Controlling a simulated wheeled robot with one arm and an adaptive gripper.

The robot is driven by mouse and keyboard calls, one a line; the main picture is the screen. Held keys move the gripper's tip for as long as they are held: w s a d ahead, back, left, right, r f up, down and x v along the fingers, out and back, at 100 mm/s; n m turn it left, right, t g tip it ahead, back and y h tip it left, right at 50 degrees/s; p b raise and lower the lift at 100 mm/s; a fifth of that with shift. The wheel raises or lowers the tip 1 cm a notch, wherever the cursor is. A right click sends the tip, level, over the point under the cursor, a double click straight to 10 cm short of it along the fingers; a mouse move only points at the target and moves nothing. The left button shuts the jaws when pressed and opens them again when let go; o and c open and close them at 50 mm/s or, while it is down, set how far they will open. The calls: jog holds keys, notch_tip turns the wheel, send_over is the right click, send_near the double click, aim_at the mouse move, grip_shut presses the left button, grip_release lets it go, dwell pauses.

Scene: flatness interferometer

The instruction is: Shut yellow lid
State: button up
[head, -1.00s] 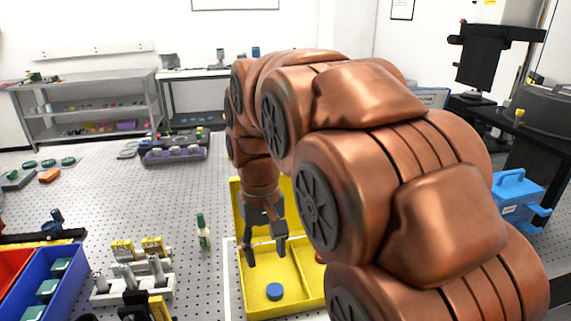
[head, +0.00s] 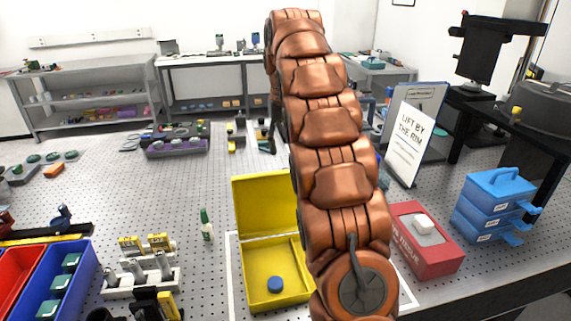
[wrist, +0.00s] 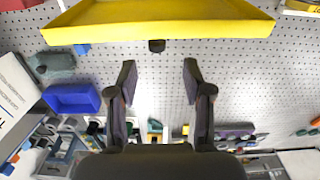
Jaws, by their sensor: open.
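The yellow lid (head: 265,205) stands upright, tilted slightly back, at the rear of the open yellow box (head: 262,262). A round blue piece (head: 275,285) lies in the box's left compartment; my arm hides much of the right side. My gripper (head: 268,138) is beyond the lid, partly hidden by my arm. In the wrist view my gripper (wrist: 158,75) is open and empty, its two dark fingers apart. A broad yellow panel (wrist: 160,22), apparently the lid, lies ahead of the fingertips with a gap between them.
A red tissue box (head: 425,245), a white sign (head: 408,135) and stacked blue cases (head: 495,205) are on the right. A green-capped bottle (head: 206,225) stands left of the box. Blue (head: 60,285) and red bins are at far left. Bare table lies left of the lid.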

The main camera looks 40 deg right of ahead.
jog(key=shift+w+d, duration=0.2)
jog(key=shift+d, duration=0.2)
notch_tip(320, 180, down, 3)
jog(key=b, duration=0.3)
jog(key=shift+p, duration=0.3)
jog(key=shift+f+p, duration=0.55)
jog(key=shift+f, duration=1.8)
grip_shut()
